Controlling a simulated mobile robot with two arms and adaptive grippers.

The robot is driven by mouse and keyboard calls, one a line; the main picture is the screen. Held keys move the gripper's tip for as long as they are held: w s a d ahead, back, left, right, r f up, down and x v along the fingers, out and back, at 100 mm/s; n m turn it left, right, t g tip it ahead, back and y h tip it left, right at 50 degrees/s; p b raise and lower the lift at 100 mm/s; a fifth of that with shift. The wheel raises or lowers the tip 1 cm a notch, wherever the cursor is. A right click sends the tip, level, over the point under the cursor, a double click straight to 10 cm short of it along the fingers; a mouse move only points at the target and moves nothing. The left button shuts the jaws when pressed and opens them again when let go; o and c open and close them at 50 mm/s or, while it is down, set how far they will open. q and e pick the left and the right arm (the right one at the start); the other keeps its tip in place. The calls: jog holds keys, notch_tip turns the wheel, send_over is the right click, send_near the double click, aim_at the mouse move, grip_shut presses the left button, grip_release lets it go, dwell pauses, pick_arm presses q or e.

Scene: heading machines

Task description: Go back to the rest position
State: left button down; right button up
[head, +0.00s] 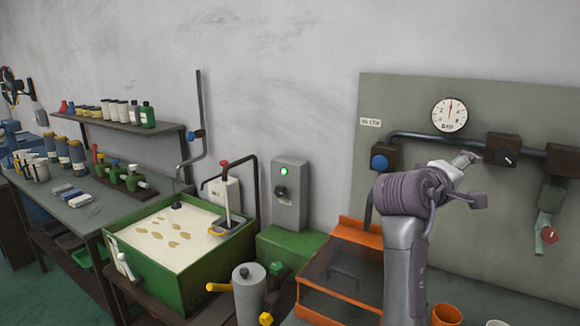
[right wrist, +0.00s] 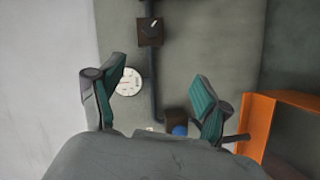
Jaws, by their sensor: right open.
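My right gripper (head: 475,178) is raised in front of the grey wall panel (head: 400,110), with its arm rising from the lower right of the head view. Its fingers are spread and nothing is between them. In the right wrist view the two green-padded fingers (right wrist: 160,85) stand wide apart, facing the panel. In the head view the dark box with a knob (head: 502,150) is just right of the fingertips; whether they touch cannot be told. That box (right wrist: 151,31) shows beyond the fingers in the wrist view. My left gripper is not in view.
The panel carries a round gauge (head: 449,114), a dark pipe (head: 430,136), a blue knob (head: 379,162) and a red-handled valve (head: 547,230). An orange-framed bin (head: 340,300) stands below. A green tank (head: 180,270) and a grey box with a green light (head: 290,190) are left.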

jog(key=s+a+f+g+y, duration=0.15)
jog(key=s+f, duration=0.25)
jog(key=f, duration=0.7)
jog(key=s+f+y, duration=0.3)
jog(key=s+f, duration=0.1)
jog(key=f, duration=0.7)
jog(key=s+a+f+y, duration=0.1)
jog(key=s+f+y, duration=0.25)
jog(key=f, duration=0.65)
jog(key=s+a+f+m+g+y, duration=0.1)
jog(key=s+a+f+g+y, duration=0.2)
jog(key=s, duration=0.5)
jog(key=s+a+f+y, duration=0.1)
jog(key=s+a+f, duration=0.3)
jog(key=s, duration=0.5)
jog(key=s+a+f+m+g+y, duration=0.1)
jog(key=s+a+f+g, duration=0.15)
jog(key=s+f, duration=0.45)
notch_tip(320, 180, down, 24)
jog(key=s, duration=0.2)
jog(key=s+d+f+g, duration=0.2)
jog(key=s+f, duration=1.5)
jog(key=shift+d, duration=0.35)
